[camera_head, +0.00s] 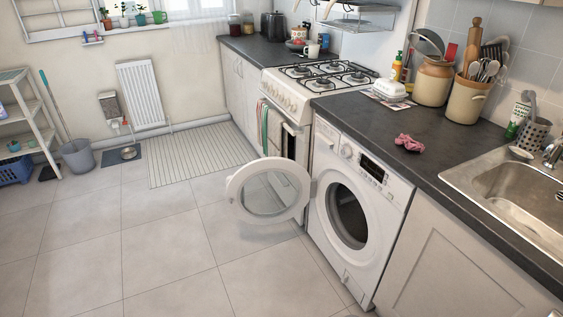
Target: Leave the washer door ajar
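The white washer (385,208) stands under the dark counter, to the right of the cooker. Its round door (235,192) is swung wide open to the left, with the glass (268,192) in its middle. The door hangs over the floor in front of the cooker. The drum opening (348,215) is uncovered and dark inside; I cannot make out anything in it. Neither of my grippers shows in the head view, and nothing of mine is seen touching the door.
The cooker (285,97) with towels (263,127) on its front stands left of the washer, behind the door. A sink (510,185) and a pink cloth (409,143) are on the right. A ribbed mat (190,155) lies beyond. The tiled floor (150,245) in front is clear.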

